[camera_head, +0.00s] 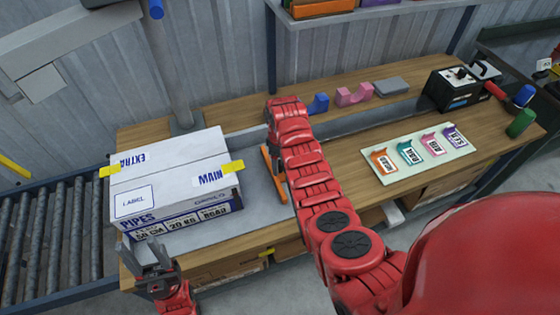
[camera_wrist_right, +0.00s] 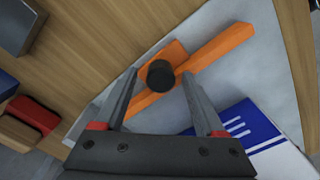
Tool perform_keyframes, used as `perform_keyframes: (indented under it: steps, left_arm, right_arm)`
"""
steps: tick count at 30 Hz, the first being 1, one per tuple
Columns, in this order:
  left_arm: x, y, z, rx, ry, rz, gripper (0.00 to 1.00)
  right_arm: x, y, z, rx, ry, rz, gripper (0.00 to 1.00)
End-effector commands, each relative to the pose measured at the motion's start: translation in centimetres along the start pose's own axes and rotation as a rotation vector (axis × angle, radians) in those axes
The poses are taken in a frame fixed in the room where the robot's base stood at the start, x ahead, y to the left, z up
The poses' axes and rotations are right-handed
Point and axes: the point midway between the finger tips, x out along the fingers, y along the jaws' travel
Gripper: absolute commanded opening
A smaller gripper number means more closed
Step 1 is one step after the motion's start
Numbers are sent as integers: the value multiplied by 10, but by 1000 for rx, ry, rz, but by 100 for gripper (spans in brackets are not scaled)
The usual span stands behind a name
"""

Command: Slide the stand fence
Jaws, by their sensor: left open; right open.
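The stand fence is an orange bar with a black knob. In the head view the fence (camera_head: 277,180) lies on the grey plate, just right of the white box, partly hidden by my right arm. In the right wrist view the fence (camera_wrist_right: 222,47) runs diagonally over the plate. Its black knob (camera_wrist_right: 160,75) appears between the fingertips of my open right gripper (camera_wrist_right: 158,77); I cannot tell whether they touch it. In the head view the right fingers are hidden behind the arm. My left gripper (camera_head: 150,252) is open and empty by the table's front edge, below the box.
The white pipes box (camera_head: 170,180) stands on the plate left of the fence. Blue (camera_head: 319,104) and pink (camera_head: 354,95) blocks sit at the back. A board of coloured labels (camera_head: 418,150) lies to the right. A roller conveyor (camera_head: 50,240) adjoins on the left.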

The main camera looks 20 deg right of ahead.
Motion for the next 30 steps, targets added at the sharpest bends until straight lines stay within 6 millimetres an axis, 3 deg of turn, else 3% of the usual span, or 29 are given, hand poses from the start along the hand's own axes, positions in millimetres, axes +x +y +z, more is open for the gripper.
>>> perform_keyframes:
  steps: [6, 7, 18, 30]
  left_arm:
    - [0, 0, 0, 0, 0, 0, 50]
    - [0, 0, 0, 0, 0, 0, 50]
    - [0, 0, 0, 0, 0, 0, 50]
    - [0, 0, 0, 0, 0, 0, 50]
  right_arm:
    - [1, 0, 0, 0, -1, 0, 72]
    - [1, 0, 0, 0, -1, 0, 68]
    - [1, 0, 0, 1, -1, -1, 2]
    - [1, 0, 1, 1, -1, -1, 0]
